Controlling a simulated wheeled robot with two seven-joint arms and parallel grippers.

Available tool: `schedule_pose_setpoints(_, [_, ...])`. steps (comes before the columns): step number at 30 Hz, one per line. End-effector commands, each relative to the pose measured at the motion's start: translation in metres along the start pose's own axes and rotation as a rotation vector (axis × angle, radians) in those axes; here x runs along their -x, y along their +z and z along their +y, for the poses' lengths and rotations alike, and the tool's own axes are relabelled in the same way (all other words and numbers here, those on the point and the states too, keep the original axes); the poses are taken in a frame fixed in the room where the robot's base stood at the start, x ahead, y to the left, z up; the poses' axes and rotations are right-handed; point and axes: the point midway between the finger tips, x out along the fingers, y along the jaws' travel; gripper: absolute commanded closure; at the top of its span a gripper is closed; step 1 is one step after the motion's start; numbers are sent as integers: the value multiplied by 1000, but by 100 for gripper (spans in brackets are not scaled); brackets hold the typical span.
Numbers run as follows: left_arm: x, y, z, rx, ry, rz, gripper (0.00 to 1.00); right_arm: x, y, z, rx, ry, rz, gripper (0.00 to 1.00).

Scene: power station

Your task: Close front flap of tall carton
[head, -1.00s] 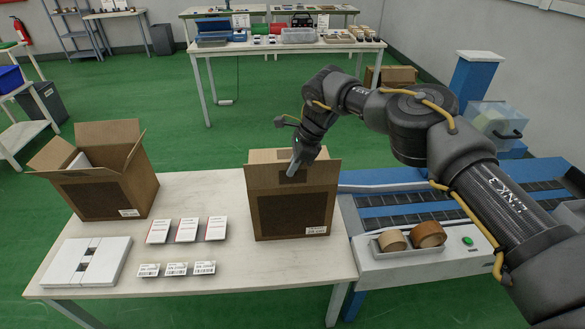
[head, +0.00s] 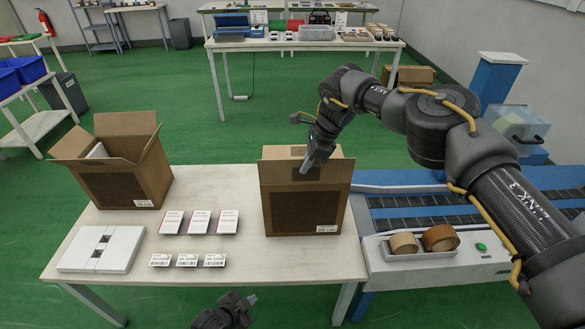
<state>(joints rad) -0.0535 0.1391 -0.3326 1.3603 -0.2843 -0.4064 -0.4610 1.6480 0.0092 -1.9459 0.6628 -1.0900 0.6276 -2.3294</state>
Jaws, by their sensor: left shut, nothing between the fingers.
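The tall carton (head: 306,212) is a brown box with a dark front panel, standing at the right end of the packing table. Its front flap (head: 272,174) stands up along the near top edge. My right gripper (head: 305,168) points down at the top of this carton, in front of the flap's middle as seen here. Whether it touches the flap, and whether its fingers are apart, I cannot tell. My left gripper (head: 251,299) is low at the bottom edge of the view, shut and empty, in front of the table.
An open carton (head: 120,186) with raised flaps stands at the table's left. White boxes (head: 103,249) and several cards (head: 200,222) lie on the table (head: 265,255). A conveyor (head: 445,207) with tape rolls (head: 440,237) adjoins on the right.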

Motion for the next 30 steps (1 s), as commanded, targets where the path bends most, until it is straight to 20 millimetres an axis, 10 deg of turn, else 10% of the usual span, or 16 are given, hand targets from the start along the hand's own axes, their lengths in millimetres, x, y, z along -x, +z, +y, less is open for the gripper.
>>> schedule_pose_setpoints(6, [52,-162,-112,-500,-222,293,100,-2,-1,1,-1,3,1,100])
schedule_pose_setpoints(12, [124,-267,-154,-875,-429,472,100,-2,-1,1,-1,3,1,100])
schedule_pose_setpoints(19, [170,-317,-161,-1080,-555,559,100,-2,-1,1,-1,4,1,100])
schedule_pose_setpoints(30, [165,-333,-164,-1100,-571,568,100,-2,-1,1,-1,4,1,100])
